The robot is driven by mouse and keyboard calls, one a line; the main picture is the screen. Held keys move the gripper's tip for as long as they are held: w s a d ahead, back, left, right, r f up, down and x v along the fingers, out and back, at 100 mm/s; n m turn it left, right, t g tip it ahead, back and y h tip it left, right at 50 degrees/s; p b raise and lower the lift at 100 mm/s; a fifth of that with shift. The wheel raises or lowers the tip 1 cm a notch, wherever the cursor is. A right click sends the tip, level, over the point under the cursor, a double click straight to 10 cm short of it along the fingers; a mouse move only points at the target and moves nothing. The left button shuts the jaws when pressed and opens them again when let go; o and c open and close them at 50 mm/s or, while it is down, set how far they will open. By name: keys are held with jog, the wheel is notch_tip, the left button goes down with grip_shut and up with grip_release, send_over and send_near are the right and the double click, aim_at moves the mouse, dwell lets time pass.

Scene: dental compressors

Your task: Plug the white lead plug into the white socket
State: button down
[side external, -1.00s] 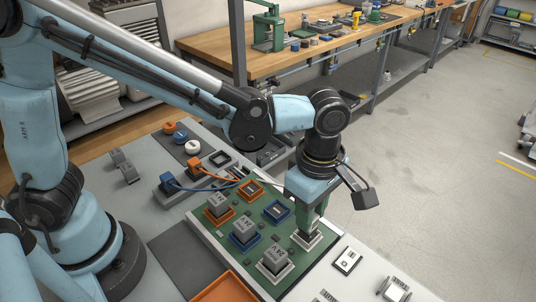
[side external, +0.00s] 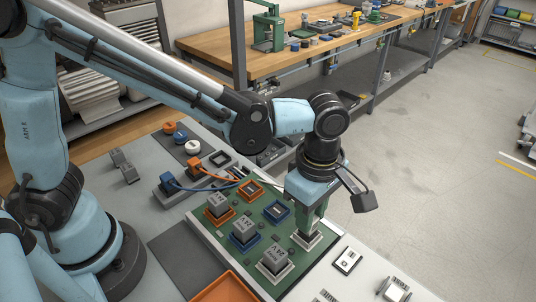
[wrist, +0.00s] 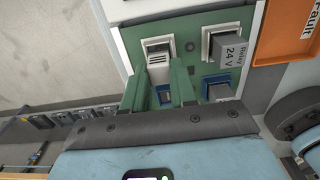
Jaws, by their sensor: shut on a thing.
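The white lead plug (wrist: 158,72) is between my gripper's green fingers in the wrist view. In the side view it is mostly hidden by the fingers. My gripper (side external: 308,232) is shut on it and points down over the white socket (side external: 306,243) at the right corner of the green board. In the wrist view the plug's far end meets the opening of the white-framed socket (wrist: 150,43). I cannot tell how deep it sits. A pale lead runs from the orange and blue leads' area towards my gripper in the side view.
Grey relays (side external: 275,258) stand in nearby sockets on the green board (side external: 262,243); the 24 V relay (wrist: 229,48) is beside the plug. An empty blue socket (side external: 277,211) lies behind. An orange tray (side external: 228,288) is at the front. A white switch plate (side external: 347,260) lies right of the board.

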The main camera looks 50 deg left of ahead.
jog(key=shift+f, duration=0.8)
dwell(0.6)
jog(key=c, duration=0.8)
grip_release()
jog(key=shift+o, duration=0.3)
jog(key=shift+o, duration=1.2)
jog(key=shift+r, duration=0.15)
jog(key=shift+r, duration=3.4)
